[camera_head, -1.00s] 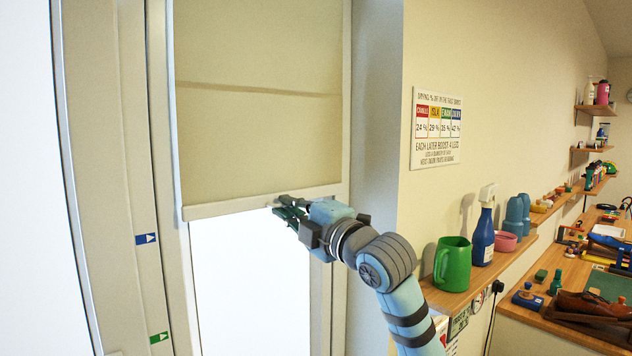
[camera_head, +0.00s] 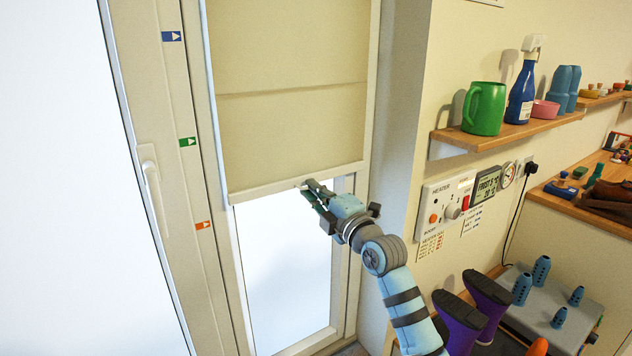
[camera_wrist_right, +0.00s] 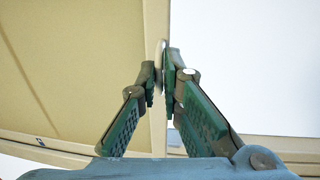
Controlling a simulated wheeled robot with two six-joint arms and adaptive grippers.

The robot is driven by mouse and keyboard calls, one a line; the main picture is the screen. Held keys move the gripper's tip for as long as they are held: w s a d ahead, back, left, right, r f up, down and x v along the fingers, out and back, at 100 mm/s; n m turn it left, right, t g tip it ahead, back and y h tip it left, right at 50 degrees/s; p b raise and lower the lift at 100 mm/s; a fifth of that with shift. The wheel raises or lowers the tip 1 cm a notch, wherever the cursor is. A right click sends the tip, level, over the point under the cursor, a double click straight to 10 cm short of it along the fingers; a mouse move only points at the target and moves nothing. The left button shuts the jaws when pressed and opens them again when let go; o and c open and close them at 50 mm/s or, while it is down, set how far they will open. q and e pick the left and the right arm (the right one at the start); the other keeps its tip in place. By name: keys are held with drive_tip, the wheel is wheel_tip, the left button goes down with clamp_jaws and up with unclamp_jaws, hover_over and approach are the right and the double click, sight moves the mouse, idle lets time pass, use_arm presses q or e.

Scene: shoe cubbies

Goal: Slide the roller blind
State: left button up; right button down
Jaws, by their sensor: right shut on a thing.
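The beige roller blind (camera_head: 290,95) covers the upper part of the window. Its pale bottom bar (camera_head: 262,190) is between the heights of the green marker (camera_head: 187,142) and the orange marker (camera_head: 203,225) on the frame at left. My right gripper (camera_head: 310,188) is at the middle of the bar, reaching in from the right. In the right wrist view, its green-padded fingers (camera_wrist_right: 163,75) are closed on the bar's thin edge, one on each side. The blind cloth (camera_wrist_right: 70,70) shows at left there. My left gripper is not in view.
Bright glass (camera_head: 290,260) shows below the bar. A door handle (camera_head: 155,190) is at left. At right, a wall shelf (camera_head: 500,133) holds a green mug (camera_head: 484,108) and a blue spray bottle (camera_head: 521,92).

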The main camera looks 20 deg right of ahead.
use_arm(q)
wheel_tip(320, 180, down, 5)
drive_tip(key=b, duration=0.3)
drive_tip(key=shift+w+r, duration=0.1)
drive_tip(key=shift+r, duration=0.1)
use_arm(e)
wheel_tip(320, 180, down, 6)
drive_tip(key=shift+r, duration=0.25)
drive_tip(key=c, duration=1.8)
unclamp_jaws()
drive_tip(key=shift+r, duration=0.1)
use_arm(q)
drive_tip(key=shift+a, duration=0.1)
use_arm(e)
drive_tip(key=s, duration=0.4)
drive_tip(key=s+d+f, duration=0.1)
drive_tip(key=s, duration=0.7)
drive_tip(key=shift+d+f, duration=0.3)
drive_tip(key=shift+d, duration=0.05)
drive_tip(key=shift+w, duration=0.1)
